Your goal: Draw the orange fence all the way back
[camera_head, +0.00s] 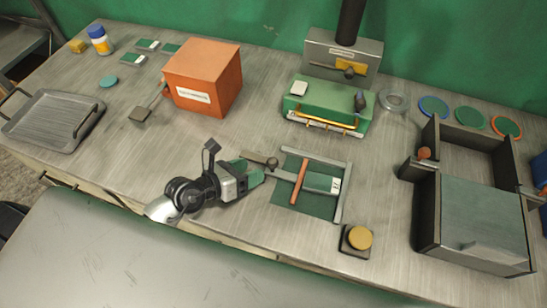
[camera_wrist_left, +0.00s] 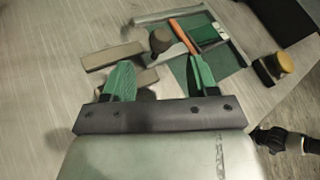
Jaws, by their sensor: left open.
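The orange fence (camera_head: 299,182) is a thin bar across a green plate (camera_head: 318,205) with a grey frame; it shows in the wrist view too (camera_wrist_left: 183,35). A tan bar (camera_head: 256,157) with a dark round knob (camera_head: 272,163) lies just left of the plate; the knob also shows in the wrist view (camera_wrist_left: 160,40). My left gripper (camera_head: 258,170), with green fingers, is open beside the knob, left of the fence. In the wrist view the knob is ahead of the spread fingers (camera_wrist_left: 159,70), and nothing is clearly held. My right gripper is not seen.
A green machine (camera_head: 325,105) with a yellow bar stands behind the plate. A yellow-topped button box (camera_head: 357,239) is near the front edge. A dark open box (camera_head: 426,215) is at right, an orange box (camera_head: 204,75) at back left.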

